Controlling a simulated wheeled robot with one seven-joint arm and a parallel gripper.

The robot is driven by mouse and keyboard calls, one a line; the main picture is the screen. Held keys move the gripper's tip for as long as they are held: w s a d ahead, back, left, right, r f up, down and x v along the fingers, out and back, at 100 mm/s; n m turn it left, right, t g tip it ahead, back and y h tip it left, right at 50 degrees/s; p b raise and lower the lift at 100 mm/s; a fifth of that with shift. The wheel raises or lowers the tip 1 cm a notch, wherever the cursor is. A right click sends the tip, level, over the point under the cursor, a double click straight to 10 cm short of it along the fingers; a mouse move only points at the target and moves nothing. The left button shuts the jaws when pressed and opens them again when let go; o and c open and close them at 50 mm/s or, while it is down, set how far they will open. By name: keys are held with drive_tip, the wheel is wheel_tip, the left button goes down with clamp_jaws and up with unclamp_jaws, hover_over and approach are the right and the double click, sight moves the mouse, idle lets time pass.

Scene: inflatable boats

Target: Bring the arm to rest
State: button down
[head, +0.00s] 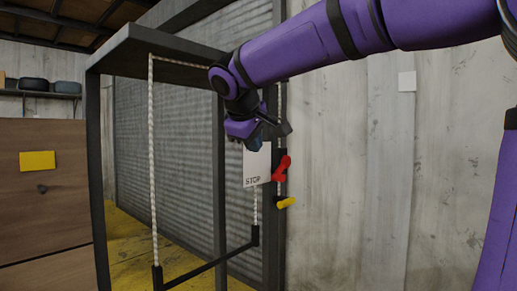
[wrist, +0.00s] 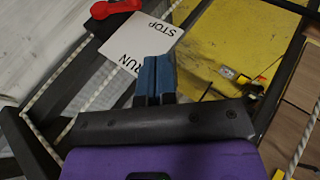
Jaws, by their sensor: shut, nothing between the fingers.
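My purple arm (head: 300,45) reaches in from the upper right of the head view. My gripper (head: 254,142) hangs at its end, just above a white sign plate marked STOP (head: 257,168). In the wrist view my gripper (wrist: 156,75) shows two blue fingers pressed together with nothing between them. The sign plate also shows in the wrist view (wrist: 140,45), reading RUN and STOP, beyond the fingertips. I cannot tell whether the gripper touches the plate.
A red handle (head: 281,169) and a yellow peg (head: 286,203) are beside the plate. A dark frame (head: 97,180) with white ropes (head: 153,160) stands around the arm's end. A wooden cabinet (head: 45,215) is at left. Bare wall (head: 345,190) lies to the right.

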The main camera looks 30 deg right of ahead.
drive_tip(key=shift+s+a+r, duration=0.1)
drive_tip(key=shift+a, duration=0.1)
idle(0.4)
drive_tip(key=s+f+m+y, duration=0.2)
drive_tip(key=s+f+y, duration=0.1)
drive_tip(key=s+f, duration=0.6)
drive_tip(key=s+f+m+y, duration=0.3)
drive_tip(key=s+f, duration=0.6)
drive_tip(key=s, duration=0.5)
drive_tip(key=shift+s+a+f+g, duration=0.15)
drive_tip(key=shift+s+f+g, duration=0.05)
drive_tip(key=shift+s+g, duration=0.2)
